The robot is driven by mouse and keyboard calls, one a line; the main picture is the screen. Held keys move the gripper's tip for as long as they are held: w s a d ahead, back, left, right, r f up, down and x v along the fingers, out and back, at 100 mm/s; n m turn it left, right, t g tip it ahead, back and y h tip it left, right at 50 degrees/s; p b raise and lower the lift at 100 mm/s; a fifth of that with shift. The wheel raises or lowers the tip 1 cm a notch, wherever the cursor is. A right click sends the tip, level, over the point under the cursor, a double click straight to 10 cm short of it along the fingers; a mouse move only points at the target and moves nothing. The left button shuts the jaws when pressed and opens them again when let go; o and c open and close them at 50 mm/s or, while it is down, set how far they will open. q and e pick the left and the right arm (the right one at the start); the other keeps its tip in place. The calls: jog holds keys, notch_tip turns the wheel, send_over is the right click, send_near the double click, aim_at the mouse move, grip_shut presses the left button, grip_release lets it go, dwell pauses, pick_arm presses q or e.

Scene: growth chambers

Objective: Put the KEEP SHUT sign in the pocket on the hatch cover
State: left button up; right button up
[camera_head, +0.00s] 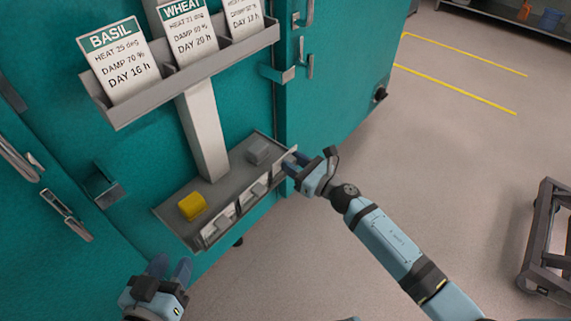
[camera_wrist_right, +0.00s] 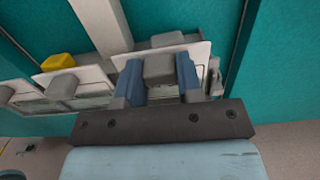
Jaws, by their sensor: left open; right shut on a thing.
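My right gripper (camera_head: 291,166) is at the right end of the front of a lower grey shelf (camera_head: 235,165). In the right wrist view its blue fingers (camera_wrist_right: 158,88) are shut on the grey grip block (camera_wrist_right: 163,69) of a white sign (camera_wrist_right: 202,50). The sign is at the shelf's front; its lettering does not show, so I cannot read KEEP SHUT. Other white signs with grey grips (camera_head: 220,223) stand along the same front edge. My left gripper (camera_head: 170,268) is open and empty at lower left. I cannot make out which part is the hatch cover's pocket.
A yellow block (camera_head: 192,206) and a grey block (camera_head: 257,151) sit on the lower shelf. An upper rack (camera_head: 180,80) holds BASIL (camera_head: 122,65), WHEAT (camera_head: 188,32) and another card. Handles stick out from the teal chamber (camera_head: 50,90). Open floor (camera_head: 440,150) lies right; a cart (camera_head: 545,240) stands at far right.

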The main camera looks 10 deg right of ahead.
dwell(0.4)
jog(key=shift+r+p, duration=0.7)
jog(key=shift+r, duration=0.2)
jog(key=shift+r, duration=0.1)
jog(key=shift+r+p, duration=1.15)
jog(key=shift+r, duration=0.25)
jog(key=shift+r, duration=0.1)
jog(key=shift+r, duration=0.2)
jog(key=shift+s, duration=0.1)
